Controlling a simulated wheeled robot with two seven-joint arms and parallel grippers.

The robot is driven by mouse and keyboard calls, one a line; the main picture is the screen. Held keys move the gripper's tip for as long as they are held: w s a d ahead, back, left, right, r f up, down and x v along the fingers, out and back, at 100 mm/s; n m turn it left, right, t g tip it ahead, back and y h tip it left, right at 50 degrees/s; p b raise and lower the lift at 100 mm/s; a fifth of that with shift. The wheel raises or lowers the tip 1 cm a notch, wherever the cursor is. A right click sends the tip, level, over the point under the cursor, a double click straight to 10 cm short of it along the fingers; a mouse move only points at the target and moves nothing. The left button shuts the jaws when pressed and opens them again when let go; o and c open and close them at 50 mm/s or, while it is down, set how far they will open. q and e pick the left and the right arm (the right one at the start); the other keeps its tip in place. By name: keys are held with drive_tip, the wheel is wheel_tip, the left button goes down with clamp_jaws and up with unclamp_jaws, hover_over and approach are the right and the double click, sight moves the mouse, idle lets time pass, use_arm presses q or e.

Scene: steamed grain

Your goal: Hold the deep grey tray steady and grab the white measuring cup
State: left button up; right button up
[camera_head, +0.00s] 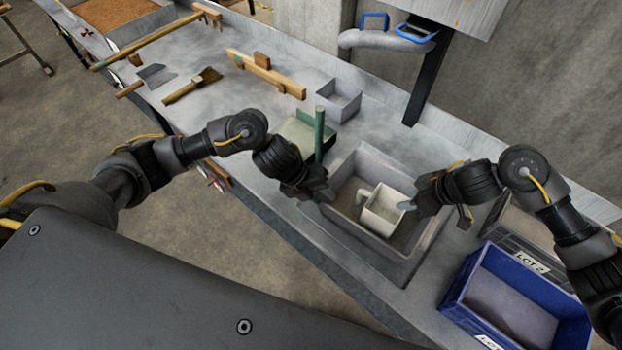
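The deep grey tray (347,222) sits on the bench at the centre right. The white measuring cup (381,213) stands inside it, its handle on the left side. My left gripper (322,192) is at the tray's left rim and seems to touch it; whether its fingers are open or shut on the rim cannot be made out. My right gripper (436,208) is over the tray's right side with its fingers spread. One fingertip is close to the cup's right edge; whether it touches cannot be told.
A blue bin (457,299) marked LOT stands at the right. Behind the tray are a small grey box (338,101) and a green upright handle (319,134). A brush (192,86) and wooden tools lie at the far left of the bench.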

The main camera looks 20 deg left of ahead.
sight(322, 195)
use_arm(q)
drive_tip(key=w+a+r+m+t+y, duration=0.2)
drive_tip(key=a+m+y, duration=0.1)
drive_tip(key=m, duration=0.4)
drive_tip(key=x, duration=1.1)
drive_tip(key=shift+a+f, duration=0.1)
drive_tip(key=shift+a, duration=0.25)
clamp_jaws()
drive_tip(key=shift+w, duration=0.1)
